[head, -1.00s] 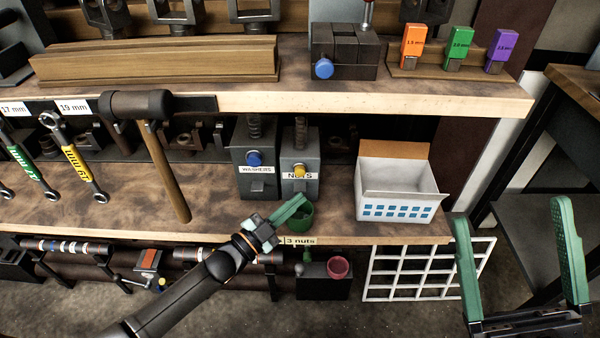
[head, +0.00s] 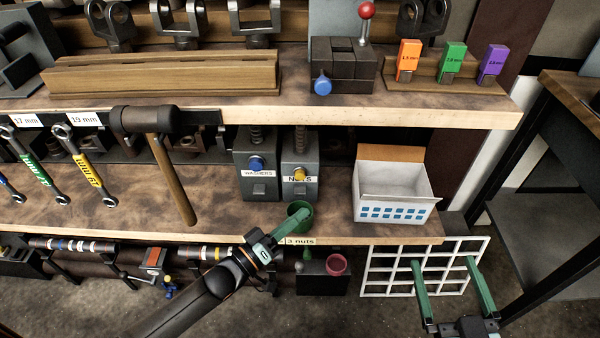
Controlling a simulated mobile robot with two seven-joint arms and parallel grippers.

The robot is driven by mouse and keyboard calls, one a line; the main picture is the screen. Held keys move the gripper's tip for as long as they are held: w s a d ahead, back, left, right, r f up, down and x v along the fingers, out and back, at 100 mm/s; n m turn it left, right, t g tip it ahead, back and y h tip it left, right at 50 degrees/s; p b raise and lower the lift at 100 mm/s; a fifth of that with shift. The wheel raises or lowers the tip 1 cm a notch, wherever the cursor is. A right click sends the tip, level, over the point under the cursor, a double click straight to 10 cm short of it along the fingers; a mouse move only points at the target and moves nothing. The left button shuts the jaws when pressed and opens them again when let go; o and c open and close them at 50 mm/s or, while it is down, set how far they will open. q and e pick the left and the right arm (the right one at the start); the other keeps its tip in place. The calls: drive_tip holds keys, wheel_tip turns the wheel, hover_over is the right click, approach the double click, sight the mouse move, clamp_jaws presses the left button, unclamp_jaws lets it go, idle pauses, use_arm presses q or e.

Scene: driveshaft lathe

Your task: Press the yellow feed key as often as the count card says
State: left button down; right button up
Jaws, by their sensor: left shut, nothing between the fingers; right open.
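The yellow feed key (head: 300,174) is on the front of the grey nuts dispenser (head: 300,188), above its label. The count card (head: 300,241) on the shelf's front edge reads "3 nuts"; its left end is partly covered by my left gripper. My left gripper (head: 300,217) is shut and empty, its green fingertips in front of a green cup (head: 298,209) below the dispenser. I cannot tell whether they touch the cup. My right gripper (head: 444,266) is open and empty at the lower right, in front of a white grid, away from the dispenser.
A washers dispenser (head: 257,186) with a blue key stands left of the nuts dispenser. A white box (head: 394,190) stands to the right. A hammer (head: 160,150) and wrenches hang at left.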

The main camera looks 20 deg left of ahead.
use_arm(q)
drive_tip(key=shift+w+a+f+n+g, duration=0.15)
drive_tip(key=shift+w+a+f+n, duration=0.15)
drive_tip(key=shift+f, duration=0.2)
drive_tip(key=shift+w+a+f+n+g, duration=0.15)
drive_tip(key=shift+a+f+n, duration=0.15)
drive_tip(key=shift+f, duration=0.2)
use_arm(e)
drive_tip(key=shift+s+f+g, duration=0.15)
drive_tip(key=shift+f+g, duration=0.25)
drive_tip(key=shift+f, duration=0.55)
use_arm(q)
drive_tip(key=b, duration=0.5)
approach(300, 175)
drive_tip(key=w+d, duration=0.4)
drive_tip(key=d, duration=0.1)
use_arm(e)
drive_tip(key=s+r+n+t+y, duration=0.2)
drive_tip(key=r+y, duration=0.1)
drive_tip(key=r, duration=0.4)
drive_tip(key=s+a+r+n+t+y, duration=0.1)
drive_tip(key=s+r+n+t+y, duration=0.1)
drive_tip(key=r, duration=0.4)
drive_tip(key=s+r+n+t+y, duration=0.2)
drive_tip(key=s+r+n+y, duration=0.1)
drive_tip(key=r, duration=0.4)
drive_tip(key=shift+a+r+n+y, duration=0.35)
drive_tip(key=shift+n+y, duration=0.25)
drive_tip(key=shift+y, duration=0.7)
